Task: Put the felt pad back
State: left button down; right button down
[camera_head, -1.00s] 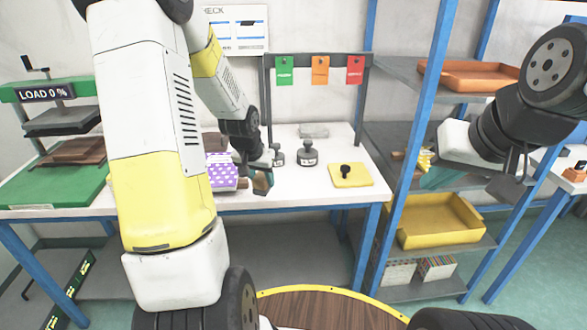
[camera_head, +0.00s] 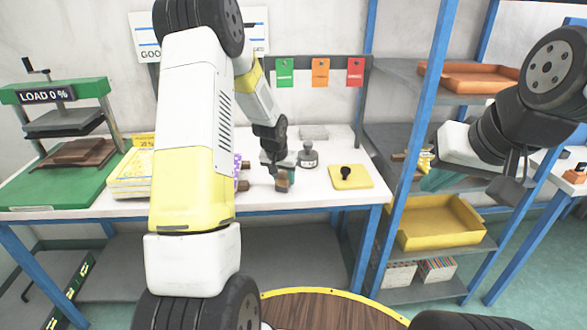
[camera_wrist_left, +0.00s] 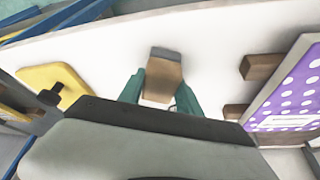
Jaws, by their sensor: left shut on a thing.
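My left gripper (camera_head: 281,172) is above the white table, pointing down. In the left wrist view its teal fingers (camera_wrist_left: 160,90) are shut on a small tan block (camera_wrist_left: 163,80) with a dark grey end, which seems to be the felt pad. The block also shows in the head view (camera_head: 283,184), low over or on the tabletop; I cannot tell if it touches. My right gripper (camera_head: 432,172) is at the right by the shelf rack; its teal fingers show partly, and whether they are open is unclear.
A yellow pad (camera_head: 350,180) with a black-knobbed piece lies right of the left gripper. A dark weight (camera_head: 308,156) stands behind. A purple dotted item (camera_wrist_left: 287,95) and wooden pieces (camera_wrist_left: 262,67) are beside the block. The green press (camera_head: 60,122) stands left.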

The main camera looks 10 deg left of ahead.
pick_arm(q)
jog(key=c, duration=0.8)
grip_release()
jog(key=shift+f, duration=0.1)
jog(key=shift+c, duration=0.2)
jog(key=shift+s+r, duration=0.1)
jog(key=shift+r, duration=0.4)
jog(key=s+d+r, duration=0.1)
jog(key=s+r, duration=0.7)
jog(key=r, duration=0.3)
jog(key=s+d+r, duration=0.1)
jog(key=s+r, duration=0.8)
jog(key=r, duration=0.2)
jog(key=s+d+r, duration=0.1)
jog(key=s, duration=0.7)
jog(key=s+d+r+t+h, duration=0.1)
jog(key=s+r, duration=0.1)
jog(key=s, duration=0.6)
jog(key=shift+d+r+n+t+h, duration=0.3)
jog(key=shift+d, duration=0.1)
